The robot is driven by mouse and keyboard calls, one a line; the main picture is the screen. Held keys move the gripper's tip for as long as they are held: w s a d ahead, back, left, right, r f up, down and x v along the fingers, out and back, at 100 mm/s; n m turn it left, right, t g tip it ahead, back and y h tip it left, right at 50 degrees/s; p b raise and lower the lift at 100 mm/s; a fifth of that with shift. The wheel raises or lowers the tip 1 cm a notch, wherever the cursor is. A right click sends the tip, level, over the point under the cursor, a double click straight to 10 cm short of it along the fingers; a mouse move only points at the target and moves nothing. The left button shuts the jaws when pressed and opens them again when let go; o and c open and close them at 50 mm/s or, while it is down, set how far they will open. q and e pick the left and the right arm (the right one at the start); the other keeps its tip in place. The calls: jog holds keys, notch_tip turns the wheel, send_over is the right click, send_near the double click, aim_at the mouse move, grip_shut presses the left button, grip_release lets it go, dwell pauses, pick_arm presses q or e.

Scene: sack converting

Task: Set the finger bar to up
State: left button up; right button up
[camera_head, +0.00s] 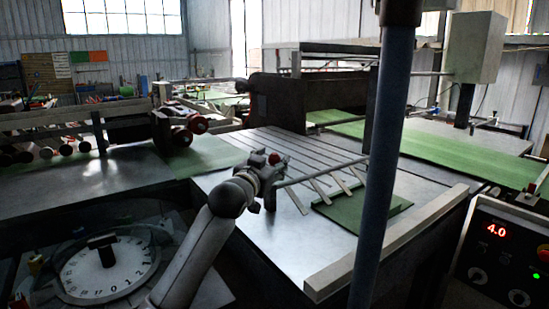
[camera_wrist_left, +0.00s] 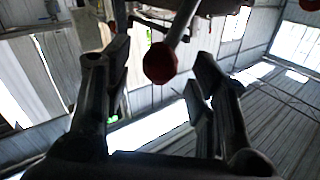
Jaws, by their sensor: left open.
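The finger bar (camera_head: 322,173) is a thin rod across the slatted metal table, with several flat pale fingers slanting down toward a green sheet (camera_head: 362,211). Whether the fingertips touch the sheet is unclear. A red ball knob (camera_head: 273,158) shows at the bar's left end. My left gripper (camera_head: 265,168) is beside this knob. In the left wrist view, the red knob (camera_wrist_left: 160,63) on its pale stem appears between the open fingers of my left gripper (camera_wrist_left: 160,85); neither finger visibly touches it. My right gripper is not in view.
A numbered dial (camera_head: 108,268) lies at the lower left. A control panel (camera_head: 500,255) reading 4.0 stands at the right. A pale rail (camera_head: 390,240) edges the table. Rollers (camera_head: 188,131) stand at the left. A blue-grey upright shaft (camera_head: 381,150) hides part of the table.

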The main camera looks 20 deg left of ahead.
pick_arm(q)
jog(key=shift+w, duration=0.55)
jog(key=shift+w+d, duration=0.1)
jog(key=shift+w, duration=0.25)
jog(key=shift+w+f, duration=0.1)
jog(key=shift+w, duration=0.25)
grip_shut()
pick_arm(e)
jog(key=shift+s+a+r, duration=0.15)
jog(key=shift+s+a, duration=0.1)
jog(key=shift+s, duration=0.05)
